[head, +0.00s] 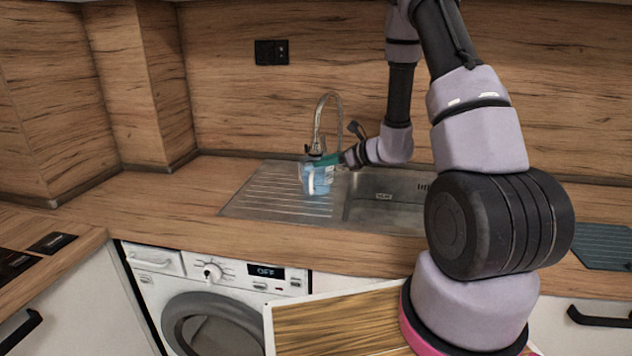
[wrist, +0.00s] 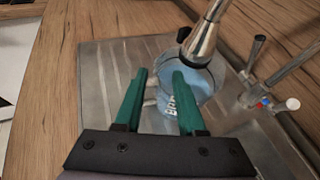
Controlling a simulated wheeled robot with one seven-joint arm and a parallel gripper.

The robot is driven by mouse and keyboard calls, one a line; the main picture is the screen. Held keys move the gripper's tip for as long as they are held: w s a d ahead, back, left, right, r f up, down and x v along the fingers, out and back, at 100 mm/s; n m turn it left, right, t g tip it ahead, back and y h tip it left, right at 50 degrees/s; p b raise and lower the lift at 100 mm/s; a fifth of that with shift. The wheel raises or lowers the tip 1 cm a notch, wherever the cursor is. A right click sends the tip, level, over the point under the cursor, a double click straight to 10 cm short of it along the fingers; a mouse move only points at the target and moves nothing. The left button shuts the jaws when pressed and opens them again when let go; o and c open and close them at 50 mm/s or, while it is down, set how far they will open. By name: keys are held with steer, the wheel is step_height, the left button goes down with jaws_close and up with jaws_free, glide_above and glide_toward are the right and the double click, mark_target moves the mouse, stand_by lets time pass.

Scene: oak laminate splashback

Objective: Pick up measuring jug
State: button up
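The measuring jug (head: 319,181) is a clear, bluish jug with white markings. It stands upright on the ridged metal drainboard, left of the sink basin and by the tap. It also shows in the wrist view (wrist: 203,88), with its handle on the left side. My gripper (head: 322,162) has teal fingers and is at the jug's top. In the wrist view my gripper (wrist: 160,73) is open, with the handle seen between the fingers. The right finger overlaps the jug's near wall and rim; I cannot tell whether it is inside or touching.
The curved tap (head: 321,122) stands behind the jug, and its spout (wrist: 204,38) hangs close over the jug in the wrist view. The sink basin (head: 385,208) is to the right. Wooden counter (head: 165,205) is clear to the left. A washing machine (head: 215,295) is below.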

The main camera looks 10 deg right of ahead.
mark_target(315, 178)
steer(key=x, duration=0.5)
steer(key=shift+w+a+f, duration=0.1)
steer(key=shift+w+f, duration=0.05)
steer(key=shift+f, duration=0.3)
steer(key=c, duration=0.6)
jaws_close()
steer(key=shift+f, duration=0.1)
stand_by(0.4)
